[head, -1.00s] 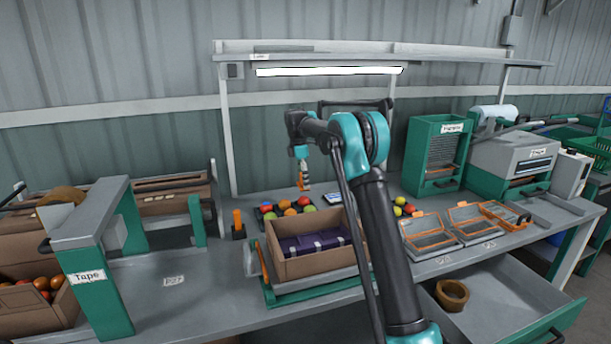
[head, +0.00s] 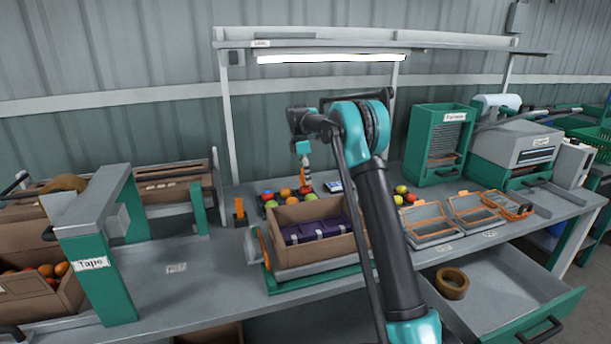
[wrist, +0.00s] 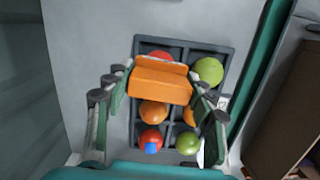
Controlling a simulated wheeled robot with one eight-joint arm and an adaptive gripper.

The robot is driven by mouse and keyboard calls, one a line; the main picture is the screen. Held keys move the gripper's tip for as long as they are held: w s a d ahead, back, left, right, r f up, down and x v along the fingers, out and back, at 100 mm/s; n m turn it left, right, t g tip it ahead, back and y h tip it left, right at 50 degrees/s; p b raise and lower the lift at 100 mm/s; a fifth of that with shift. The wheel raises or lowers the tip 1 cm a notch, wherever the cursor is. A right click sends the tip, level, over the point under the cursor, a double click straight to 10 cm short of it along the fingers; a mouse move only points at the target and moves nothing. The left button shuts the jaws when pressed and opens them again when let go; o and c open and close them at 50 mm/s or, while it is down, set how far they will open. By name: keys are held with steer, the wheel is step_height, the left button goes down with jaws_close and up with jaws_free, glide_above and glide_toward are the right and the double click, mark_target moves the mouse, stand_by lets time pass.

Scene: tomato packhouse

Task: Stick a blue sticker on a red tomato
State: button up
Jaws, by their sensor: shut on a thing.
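My gripper (wrist: 158,95) points down over a dark tray (wrist: 223,63) and is shut on an orange block-like tool; its head end also shows in the head view (head: 304,160). The orange tool (wrist: 160,82) partly covers a red tomato (wrist: 160,56) in the tray's far left compartment; I cannot tell whether they touch. Another red tomato (wrist: 150,136) in the near left compartment has a blue sticker (wrist: 151,147) on it. Green tomatoes sit far right (wrist: 208,70) and near right (wrist: 188,143). An orange tomato (wrist: 153,112) sits middle left; another (wrist: 189,115) is half hidden by a finger.
An open cardboard box (head: 315,260) with purple contents stands in front of the tray. An orange upright tool (head: 239,213) stands left of it. A green tape stand (head: 104,280) is further left. Orange-framed trays (head: 430,222) lie right. A drawer (head: 500,310) is open.

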steer(key=shift+f, duration=0.55)
stand_by(1.5)
steer(key=shift+r, duration=3.5)
